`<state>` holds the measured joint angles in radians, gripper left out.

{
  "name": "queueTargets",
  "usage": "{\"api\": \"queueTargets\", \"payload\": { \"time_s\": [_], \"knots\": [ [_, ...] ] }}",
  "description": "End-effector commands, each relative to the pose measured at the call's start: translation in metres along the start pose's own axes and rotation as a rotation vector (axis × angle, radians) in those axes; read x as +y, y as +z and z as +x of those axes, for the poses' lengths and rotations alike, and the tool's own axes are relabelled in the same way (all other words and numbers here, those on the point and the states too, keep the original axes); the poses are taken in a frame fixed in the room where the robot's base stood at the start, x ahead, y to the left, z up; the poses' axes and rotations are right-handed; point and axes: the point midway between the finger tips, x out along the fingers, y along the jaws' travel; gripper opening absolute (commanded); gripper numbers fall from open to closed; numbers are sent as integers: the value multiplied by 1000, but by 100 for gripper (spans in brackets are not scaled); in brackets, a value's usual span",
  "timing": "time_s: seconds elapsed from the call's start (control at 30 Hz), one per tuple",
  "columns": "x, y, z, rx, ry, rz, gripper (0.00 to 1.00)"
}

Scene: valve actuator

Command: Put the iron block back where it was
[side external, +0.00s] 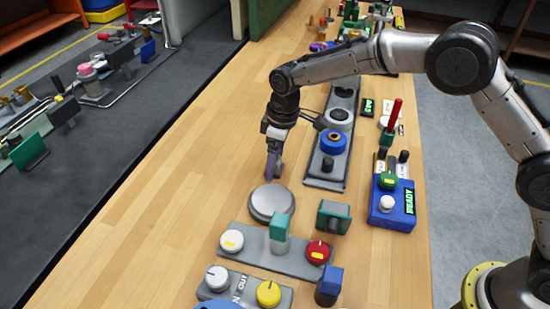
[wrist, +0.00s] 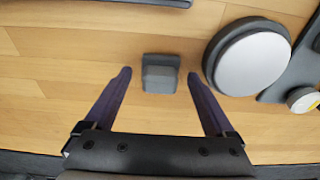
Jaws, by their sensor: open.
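A small dark grey block (wrist: 160,74), which looks like the iron block, sits on the bare wooden table in the wrist view. My gripper (wrist: 158,76) is open, with one purple finger on each side of the block. Gaps show between the block and both fingers, so it is not held. In the side view my gripper (side external: 274,174) points down, low over the table. There the block cannot be told apart from the fingers. Whether the fingertips reach the block's height is unclear.
A round grey plate (side external: 271,203) is close to my gripper; it also shows in the wrist view (wrist: 250,63). A panel with a blue ring (side external: 333,141) stands to the right. A knob panel (side external: 278,252) and a green block (side external: 333,217) are nearer. Table space to the left is clear.

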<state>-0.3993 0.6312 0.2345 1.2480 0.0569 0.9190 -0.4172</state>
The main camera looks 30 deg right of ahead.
Motion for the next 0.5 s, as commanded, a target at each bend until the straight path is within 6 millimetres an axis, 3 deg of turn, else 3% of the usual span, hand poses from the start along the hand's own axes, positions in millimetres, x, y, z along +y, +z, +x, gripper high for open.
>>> {"api": "queueTargets", "payload": {
  "time_s": [0.27,0.5],
  "knots": [
    [0,-1,-14,4,2,0,89],
    [0,-2,-61,6,2,0,89]
  ]
}}
